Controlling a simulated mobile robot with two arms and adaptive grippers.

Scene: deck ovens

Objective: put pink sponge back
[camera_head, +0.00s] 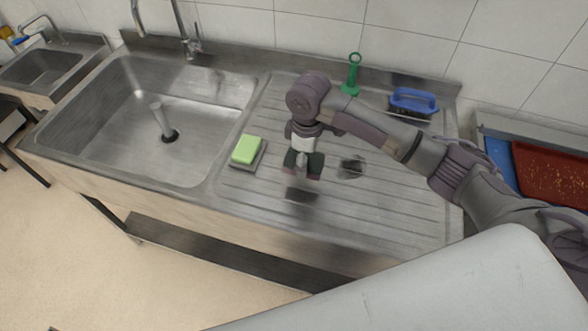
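My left gripper is not in view.
A deep sink basin (110,115) with an upright drain pipe (162,118) is at left, with a faucet (190,45) behind. A green-handled tool (352,75) and a blue-handled brush (413,101) stand at the back. Red (550,170) and blue trays are at right. The front drainboard is clear.

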